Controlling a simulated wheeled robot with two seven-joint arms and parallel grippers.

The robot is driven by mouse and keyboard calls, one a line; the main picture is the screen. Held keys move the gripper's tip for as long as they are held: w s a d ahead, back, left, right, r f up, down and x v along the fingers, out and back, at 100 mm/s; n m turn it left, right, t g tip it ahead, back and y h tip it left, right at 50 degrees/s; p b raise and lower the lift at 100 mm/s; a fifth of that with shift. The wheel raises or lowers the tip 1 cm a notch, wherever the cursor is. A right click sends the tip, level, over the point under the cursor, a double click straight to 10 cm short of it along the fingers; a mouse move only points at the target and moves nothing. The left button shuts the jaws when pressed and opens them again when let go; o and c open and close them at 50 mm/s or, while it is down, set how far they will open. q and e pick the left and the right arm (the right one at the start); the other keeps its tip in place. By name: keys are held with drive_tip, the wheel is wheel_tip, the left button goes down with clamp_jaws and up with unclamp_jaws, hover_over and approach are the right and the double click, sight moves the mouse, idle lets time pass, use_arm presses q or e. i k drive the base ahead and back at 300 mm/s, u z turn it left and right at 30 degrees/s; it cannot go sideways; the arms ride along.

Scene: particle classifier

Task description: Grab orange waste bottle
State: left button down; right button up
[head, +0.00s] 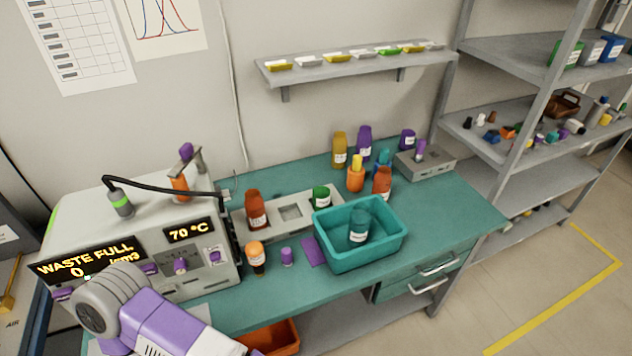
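Several orange or reddish bottles are in view, and I cannot tell for sure which is the waste bottle. One orange bottle (181,188) sits at the machine's top right, below a grey bracket with a purple knob. A red-orange bottle (255,211) stands in the left slot of a grey rack. Another red-orange bottle (382,181) stands behind the teal bin. A dark bottle with an orange cap (257,259) stands on the bench beside the machine. Neither of my grippers shows; only a purple and grey link of my arm crosses the lower left.
The machine (213,257) reads "WASTE FULL" and "70 °C". A black cable arcs over its top. The grey rack (290,212) also holds a green-topped container. The bench's right end (455,210) is clear.

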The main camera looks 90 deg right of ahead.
sight(382, 182)
drive_tip(key=u, duration=0.15)
drive_tip(key=k, duration=1.55)
drive_tip(key=z, duration=0.85)
